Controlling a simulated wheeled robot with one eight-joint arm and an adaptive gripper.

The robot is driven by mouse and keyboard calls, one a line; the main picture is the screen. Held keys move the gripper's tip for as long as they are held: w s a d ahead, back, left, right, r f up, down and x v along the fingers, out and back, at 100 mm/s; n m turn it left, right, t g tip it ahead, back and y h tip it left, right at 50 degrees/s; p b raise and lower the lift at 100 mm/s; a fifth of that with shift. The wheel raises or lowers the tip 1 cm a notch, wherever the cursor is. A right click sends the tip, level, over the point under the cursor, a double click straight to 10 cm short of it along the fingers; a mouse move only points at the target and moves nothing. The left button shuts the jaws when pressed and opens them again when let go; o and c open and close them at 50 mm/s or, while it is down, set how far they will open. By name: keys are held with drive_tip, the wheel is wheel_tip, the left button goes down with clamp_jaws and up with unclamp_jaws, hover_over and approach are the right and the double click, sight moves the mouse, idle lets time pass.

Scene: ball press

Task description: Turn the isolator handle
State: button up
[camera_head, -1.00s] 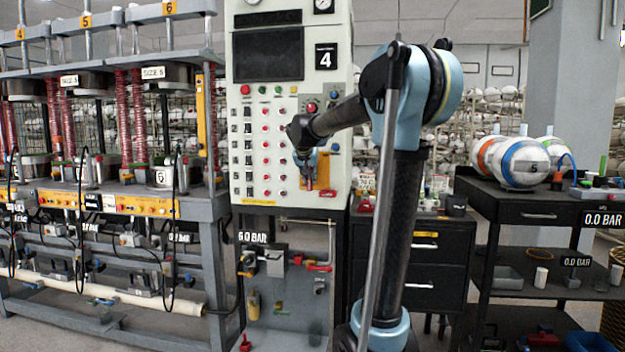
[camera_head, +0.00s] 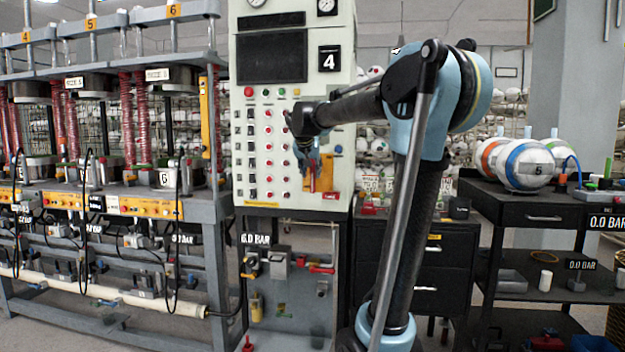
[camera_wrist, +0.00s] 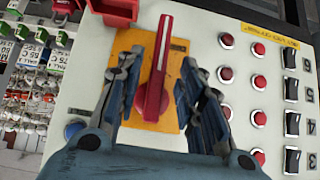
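The isolator handle is a red lever on an orange plate on the front of the pale control cabinet. In the wrist view the red handle (camera_wrist: 157,75) stands almost upright, leaning slightly, on the orange plate (camera_wrist: 178,72). My gripper (camera_wrist: 158,82) is open, with one finger on each side of the handle and a visible gap to each. In the head view my gripper (camera_head: 309,172) is at the right side of the cabinet front, in front of the plate. The handle is partly hidden there.
The control cabinet (camera_head: 245,110) has rows of red buttons (camera_wrist: 257,82) and black switches (camera_wrist: 291,124) beside the plate. A red block (camera_wrist: 112,10) sits close to the fingers' far side. A press bench (camera_head: 60,190) stands left and a dark ball cart (camera_head: 520,208) right.

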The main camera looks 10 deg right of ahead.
drive_tip(key=v, duration=0.6)
drive_tip(key=shift+s, duration=0.15)
drive_tip(key=shift+a+r, duration=0.1)
drive_tip(key=s+d+f+n+g+y, duration=0.1)
drive_tip(key=s+d+f+n+g, duration=0.1)
drive_tip(key=s+f, duration=1.7)
drive_tip(key=s+d+f+n+g+y, duration=0.1)
drive_tip(key=s+d+f+g, duration=0.3)
drive_tip(key=s+f, duration=1.5)
drive_tip(key=shift+d+f+n, duration=0.4)
drive_tip(key=shift+d+f, duration=0.05)
drive_tip(key=shift+d, duration=0.7)
drive_tip(key=shift+w, duration=0.1)
drive_tip(key=shift+w+f, duration=0.2)
drive_tip(key=shift+w, duration=0.15)
